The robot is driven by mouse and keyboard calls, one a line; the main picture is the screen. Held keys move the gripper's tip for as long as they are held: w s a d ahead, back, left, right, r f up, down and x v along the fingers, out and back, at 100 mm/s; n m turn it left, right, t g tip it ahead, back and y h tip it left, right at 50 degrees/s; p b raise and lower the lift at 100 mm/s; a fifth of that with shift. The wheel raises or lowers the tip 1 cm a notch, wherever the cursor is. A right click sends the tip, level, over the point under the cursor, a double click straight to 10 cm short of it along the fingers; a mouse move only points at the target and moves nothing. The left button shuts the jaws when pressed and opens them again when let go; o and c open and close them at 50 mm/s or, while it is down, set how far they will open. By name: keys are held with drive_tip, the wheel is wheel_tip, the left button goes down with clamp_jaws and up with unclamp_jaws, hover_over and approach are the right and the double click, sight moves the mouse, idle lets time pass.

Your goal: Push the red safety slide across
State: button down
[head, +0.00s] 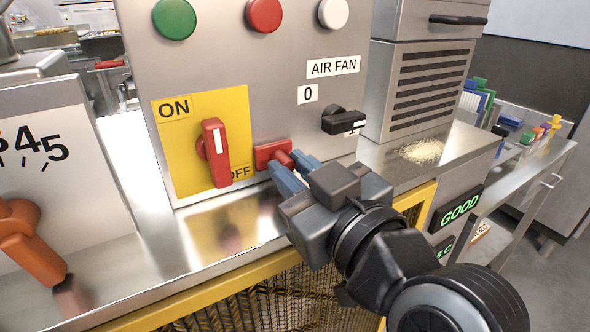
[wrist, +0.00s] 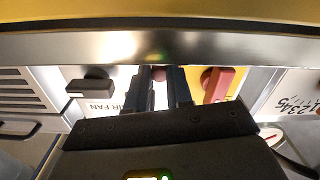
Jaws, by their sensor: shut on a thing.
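The red safety slide (head: 266,152) is a small red block low on the grey panel, at the right edge of the yellow ON/OFF plate (head: 236,108). A round red knob sticks out of it toward me. My gripper (head: 289,168) has its blue fingers closed around this knob. In the wrist view the knob (wrist: 160,74) shows between the dark fingers of my gripper (wrist: 161,84). The red rotary handle (head: 214,153) stands nearly upright on the yellow plate, left of the slide. The fingers hide part of the slide and knob.
Green (head: 174,18), red and white buttons sit above. An orange lever (head: 30,240) is at far left. The steel ledge (head: 215,235) below is bare; crumbs (head: 422,151) lie to the right.

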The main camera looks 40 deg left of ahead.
drive_tip(key=shift+s+a, duration=0.4)
drive_tip(key=shift+s, duration=0.45)
drive_tip(key=shift+s+a, duration=0.35)
drive_tip(key=shift+s, duration=0.5)
drive_tip(key=c, duration=1)
unclamp_jaws()
